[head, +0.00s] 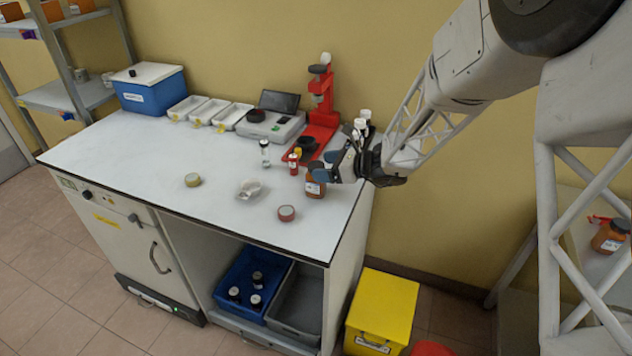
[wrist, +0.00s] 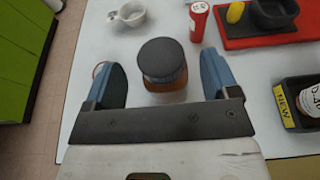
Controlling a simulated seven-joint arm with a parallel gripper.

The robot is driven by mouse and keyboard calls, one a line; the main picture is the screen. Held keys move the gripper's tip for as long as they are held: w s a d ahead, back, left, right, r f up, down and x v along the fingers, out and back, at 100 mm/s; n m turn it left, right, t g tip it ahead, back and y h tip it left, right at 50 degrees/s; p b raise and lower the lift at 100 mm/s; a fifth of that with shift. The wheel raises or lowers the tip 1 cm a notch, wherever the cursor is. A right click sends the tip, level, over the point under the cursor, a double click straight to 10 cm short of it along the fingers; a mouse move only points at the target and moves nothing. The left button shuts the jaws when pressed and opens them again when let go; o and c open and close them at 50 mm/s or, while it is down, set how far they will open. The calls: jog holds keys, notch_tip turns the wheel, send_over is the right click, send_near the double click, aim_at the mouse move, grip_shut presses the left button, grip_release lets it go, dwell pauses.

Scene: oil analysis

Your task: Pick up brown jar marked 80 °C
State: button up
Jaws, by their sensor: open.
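A brown jar (head: 315,188) with a dark lid and a white label stands upright on the white bench near its right edge. The marking on its label is too small to read. In the wrist view the same jar (wrist: 163,65) sits between the two blue fingers, with a visible gap on each side. My gripper (head: 332,172) is open around the jar's sides; in the wrist view my gripper (wrist: 165,85) holds nothing. Another brown jar (head: 610,236) with a red-orange item stands on a shelf at the far right.
A red tube (head: 293,164) and a red stand (head: 318,115) are close behind the jar. A boxed bottle (wrist: 300,103) is right of my gripper.

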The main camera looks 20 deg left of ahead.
aim_at(319, 165)
jog(key=shift+x, duration=1.55)
jog(key=shift+c, duration=0.3)
jog(key=c, duration=1.3)
jog(key=shift+r, duration=0.1)
jog(key=shift+c, duration=0.2)
jog(key=shift+r, duration=1.5)
jog(key=shift+s+d+r, duration=0.15)
jog(key=shift+r, duration=0.1)
jog(key=s+d+r, duration=0.1)
jog(key=s+d, duration=0.8)
jog(key=s, duration=0.3)
jog(key=shift+s+r, duration=0.15)
jog(key=shift+s, duration=0.2)
